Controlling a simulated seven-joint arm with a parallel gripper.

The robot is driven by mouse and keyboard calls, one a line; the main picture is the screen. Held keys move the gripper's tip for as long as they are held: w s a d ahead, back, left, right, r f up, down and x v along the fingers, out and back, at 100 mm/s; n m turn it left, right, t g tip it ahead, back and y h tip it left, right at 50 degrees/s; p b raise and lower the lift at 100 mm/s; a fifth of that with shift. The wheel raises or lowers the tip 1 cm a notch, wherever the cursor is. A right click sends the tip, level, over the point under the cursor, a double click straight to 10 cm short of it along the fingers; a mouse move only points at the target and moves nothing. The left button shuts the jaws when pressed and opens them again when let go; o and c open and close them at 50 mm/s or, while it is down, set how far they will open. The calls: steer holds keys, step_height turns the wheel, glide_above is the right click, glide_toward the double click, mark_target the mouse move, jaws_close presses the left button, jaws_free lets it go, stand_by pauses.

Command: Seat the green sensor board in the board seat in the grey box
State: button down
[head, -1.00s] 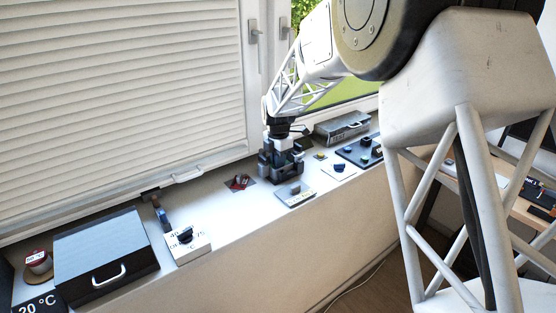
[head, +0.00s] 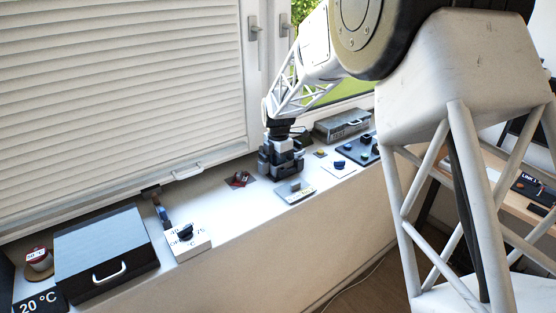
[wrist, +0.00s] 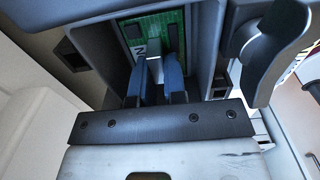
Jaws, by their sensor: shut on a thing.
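The green sensor board (wrist: 172,22) shows in the wrist view beyond my fingers, framed by the walls of the grey box (wrist: 206,45). A white strip with a dark mark lies on its left part. My gripper (wrist: 158,72) has two blue fingers close together, shut on a pale part at the board's near side. The fingers hide the board's lower part, and I cannot tell whether it touches the seat. In the head view my gripper (head: 281,172) is low over the sill, pointing down, and the board and seat are hidden there.
A dark lever (wrist: 272,45) stands close on the right in the wrist view. On the sill are a small plate with a grey block (head: 295,192), a blue knob (head: 339,164), a white dial box (head: 187,241) and a large grey case (head: 105,250).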

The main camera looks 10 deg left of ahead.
steer(key=c, duration=1.1)
jaws_free()
steer(key=shift+f, duration=0.1)
steer(key=shift+r, duration=3.9)
